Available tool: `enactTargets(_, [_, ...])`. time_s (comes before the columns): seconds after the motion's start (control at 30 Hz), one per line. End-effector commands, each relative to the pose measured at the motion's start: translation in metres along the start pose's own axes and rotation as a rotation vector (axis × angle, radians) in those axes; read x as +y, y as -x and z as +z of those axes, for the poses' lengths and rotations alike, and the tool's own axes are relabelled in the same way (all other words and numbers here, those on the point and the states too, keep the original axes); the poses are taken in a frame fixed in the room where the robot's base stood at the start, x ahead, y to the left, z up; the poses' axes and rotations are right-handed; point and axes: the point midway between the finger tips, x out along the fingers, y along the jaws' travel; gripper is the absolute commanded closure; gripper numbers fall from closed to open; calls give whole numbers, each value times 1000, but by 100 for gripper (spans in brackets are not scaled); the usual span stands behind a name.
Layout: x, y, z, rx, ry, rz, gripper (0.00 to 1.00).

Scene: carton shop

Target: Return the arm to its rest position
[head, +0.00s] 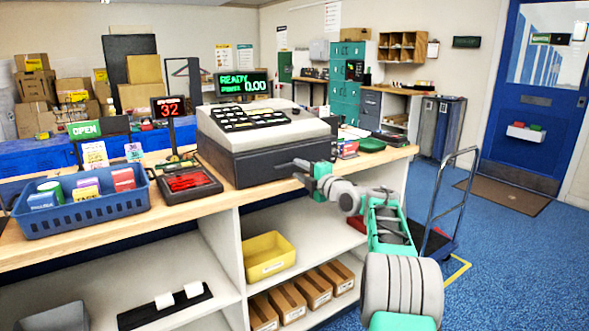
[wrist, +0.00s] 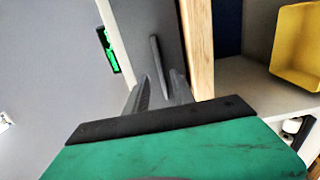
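My gripper (head: 289,171) is at the front right of the grey cash register (head: 262,160), just above the counter's front edge. In the wrist view, its two dark fingers (wrist: 160,82) stand apart, with a dark grey panel ahead of them. A slim dark bar (wrist: 157,60) shows on or before that panel between the fingers; I cannot tell whether they touch it. Nothing is visibly held. My grey and green arm (head: 385,225) reaches forward and left from the lower right, low over the open floor side of the counter.
Shelves below hold a yellow bin (head: 268,255) and brown cartons (head: 313,288). A hand truck (head: 437,215) stands close right of my arm. Blue floor (head: 510,260) is clear further right.

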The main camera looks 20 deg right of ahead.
Motion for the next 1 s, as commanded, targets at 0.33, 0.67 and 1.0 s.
enactTargets(0.33, [0, 40, 0, 0, -2, 0, 70])
enactTargets(0.67, [4, 38, -5, 2, -17, -13, 70])
enactTargets(1.0, [44, 124, -201, -244, -785, -608, 70])
